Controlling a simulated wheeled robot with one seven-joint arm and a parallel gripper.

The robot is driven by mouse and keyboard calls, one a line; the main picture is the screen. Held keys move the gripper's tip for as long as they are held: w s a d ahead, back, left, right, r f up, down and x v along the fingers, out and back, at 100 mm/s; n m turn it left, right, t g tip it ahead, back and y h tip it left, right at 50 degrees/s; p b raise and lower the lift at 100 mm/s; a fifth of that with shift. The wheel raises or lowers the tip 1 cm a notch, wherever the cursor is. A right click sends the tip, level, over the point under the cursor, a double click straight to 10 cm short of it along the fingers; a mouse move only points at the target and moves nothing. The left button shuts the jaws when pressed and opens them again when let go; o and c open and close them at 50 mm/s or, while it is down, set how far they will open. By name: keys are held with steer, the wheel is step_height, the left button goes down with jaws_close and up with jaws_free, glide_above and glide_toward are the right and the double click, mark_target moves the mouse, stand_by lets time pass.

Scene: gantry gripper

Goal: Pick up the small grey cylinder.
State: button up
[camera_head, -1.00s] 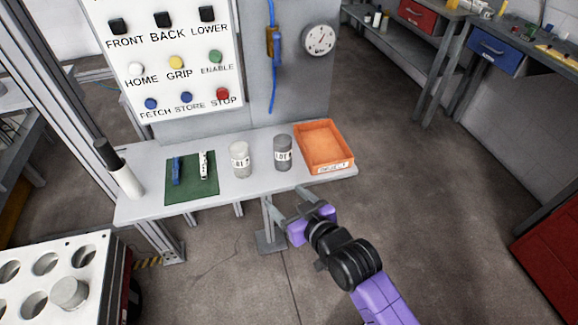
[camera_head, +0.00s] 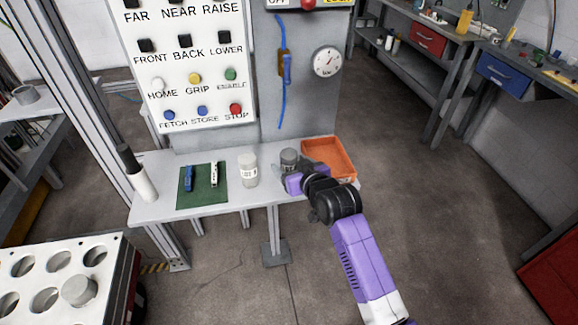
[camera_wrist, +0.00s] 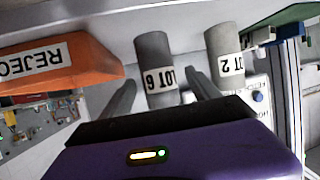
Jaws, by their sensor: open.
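A darker grey cylinder with a white LOT label (camera_head: 288,158) stands upright on the shelf, partly hidden by my gripper in the head view. In the wrist view the same darker grey cylinder (camera_wrist: 155,55) shows between my open fingers; I cannot tell whether they touch it. A lighter grey cylinder labelled LOT 2 (camera_head: 248,170) stands to its left in the head view, and to the right in the wrist view (camera_wrist: 226,50). My gripper (camera_head: 289,175) is open at the shelf's front. Another grey cylinder (camera_head: 79,290) sits in the white holed rack.
An orange REJECT tray (camera_head: 345,174) is close right of the darker cylinder. A green mat (camera_head: 203,197) with a blue and a white item lies on the shelf (camera_head: 160,212). A black-and-white cylinder (camera_head: 140,180) leans at the left. A button panel (camera_head: 190,85) rises behind.

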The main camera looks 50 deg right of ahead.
steer(key=shift+x, duration=2.5)
jaws_close()
